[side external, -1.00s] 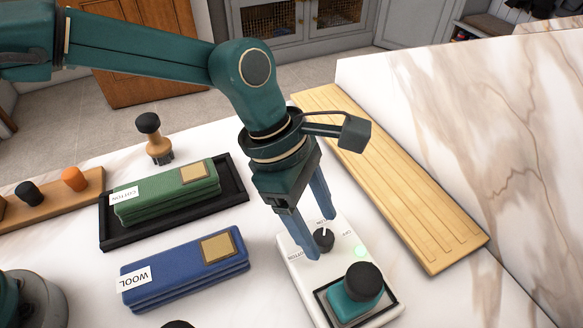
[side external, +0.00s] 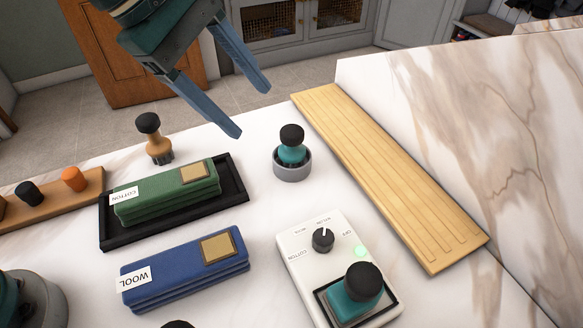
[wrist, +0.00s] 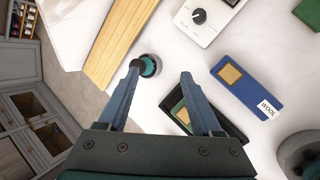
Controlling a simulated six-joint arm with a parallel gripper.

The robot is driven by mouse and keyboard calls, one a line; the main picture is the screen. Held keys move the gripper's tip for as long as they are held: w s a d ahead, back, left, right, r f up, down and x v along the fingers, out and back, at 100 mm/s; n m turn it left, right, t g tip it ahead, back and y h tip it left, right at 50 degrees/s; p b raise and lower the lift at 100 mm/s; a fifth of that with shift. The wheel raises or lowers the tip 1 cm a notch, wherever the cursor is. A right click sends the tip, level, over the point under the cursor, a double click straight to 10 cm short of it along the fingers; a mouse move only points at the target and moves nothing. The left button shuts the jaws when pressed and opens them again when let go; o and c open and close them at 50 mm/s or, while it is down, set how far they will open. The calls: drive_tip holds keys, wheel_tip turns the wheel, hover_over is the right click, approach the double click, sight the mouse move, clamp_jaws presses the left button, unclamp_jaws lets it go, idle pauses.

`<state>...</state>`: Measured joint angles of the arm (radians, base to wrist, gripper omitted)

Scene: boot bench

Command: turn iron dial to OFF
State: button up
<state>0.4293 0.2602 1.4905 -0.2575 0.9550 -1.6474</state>
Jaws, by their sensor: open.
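The white iron base (side external: 298,262) stands at the front right of the bench. Its black dial (side external: 323,239) has a white pointer aimed toward the label at the far edge, not at the OFF label to its right. A green light (side external: 361,251) glows beside the dial. A teal iron with a black knob (side external: 361,284) sits on the base's dark-framed pad. In the wrist view the dial (wrist: 199,16) is near the top edge. My gripper (side external: 250,110) is open and empty, raised well away from the dial; its fingers also show in the wrist view (wrist: 161,71).
A grey round holder (side external: 292,172) with a teal, black-knobbed tool stands behind the base. A wooden board (side external: 390,180) lies right. Green COTTON cloths (side external: 165,192) lie on a black tray (side external: 122,238); blue WOOL cloths (side external: 185,270) lie in front. A brush (side external: 155,138) stands behind.

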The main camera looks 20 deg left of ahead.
drive_tip(key=s+a+r+m+t+y, duration=0.1)
drive_tip(key=a+r+m, duration=0.1)
drive_tip(key=a+m, duration=0.2)
drive_tip(key=s+a+r+m+t+y, duration=0.1)
drive_tip(key=s+a+r+m+t, duration=0.1)
drive_tip(key=a+m, duration=0.2)
drive_tip(key=a, duration=0.3)
drive_tip(key=shift+a+m+y, duration=0.2)
drive_tip(key=shift+m+y, duration=0.1)
drive_tip(key=shift+m, duration=0.1)
